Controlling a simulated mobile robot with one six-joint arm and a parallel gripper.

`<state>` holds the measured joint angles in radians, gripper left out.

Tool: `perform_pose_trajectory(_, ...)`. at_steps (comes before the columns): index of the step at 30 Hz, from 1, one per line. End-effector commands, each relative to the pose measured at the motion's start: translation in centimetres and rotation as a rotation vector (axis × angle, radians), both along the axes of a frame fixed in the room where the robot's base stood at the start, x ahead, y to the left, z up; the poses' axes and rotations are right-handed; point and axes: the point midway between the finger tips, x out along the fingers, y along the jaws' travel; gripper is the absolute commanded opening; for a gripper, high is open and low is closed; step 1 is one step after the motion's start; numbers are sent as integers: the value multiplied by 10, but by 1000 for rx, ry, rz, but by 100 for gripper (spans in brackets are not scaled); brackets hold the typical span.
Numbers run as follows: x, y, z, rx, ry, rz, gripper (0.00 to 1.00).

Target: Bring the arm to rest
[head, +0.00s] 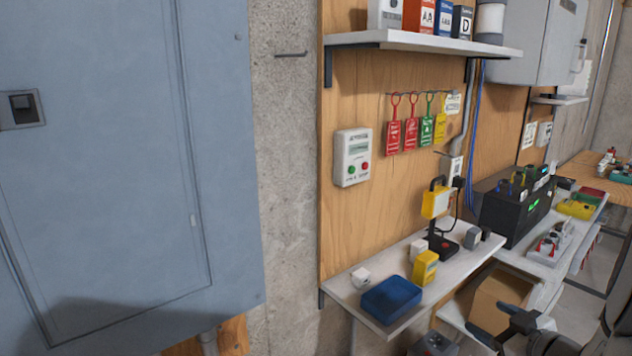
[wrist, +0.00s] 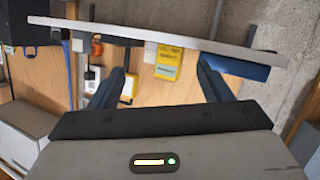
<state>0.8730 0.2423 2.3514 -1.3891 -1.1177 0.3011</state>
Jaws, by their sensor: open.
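My gripper (head: 497,322) is at the lower right of the head view, in front of the lower shelf and its cardboard box. Its two dark fingers stand apart with nothing between them. In the wrist view my gripper (wrist: 160,68) also shows spread fingers. That view looks turned over: the white shelf (wrist: 135,34) runs across the top, with a yellow box (wrist: 168,62) and a blue bin (wrist: 240,67) hanging below its edge in the picture. The yellow box appears between the fingertips but farther off, and it is not gripped.
A blue-grey cabinet (head: 120,150) fills the left. A cardboard box (head: 497,300) sits lower right. Coloured tags (head: 410,130) hang on the wood panel.

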Motion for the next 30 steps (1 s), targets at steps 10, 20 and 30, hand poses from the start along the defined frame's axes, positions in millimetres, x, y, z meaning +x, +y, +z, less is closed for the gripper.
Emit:
perform_pose_trajectory(10, 20, 17, 42, -216, 197, -407, 72)
perform_pose_trajectory(20, -60, 98, 47, -117, 573, -614, 72)
perform_pose_trajectory(30, -163, 199, 36, 26, 973, -502, 72)
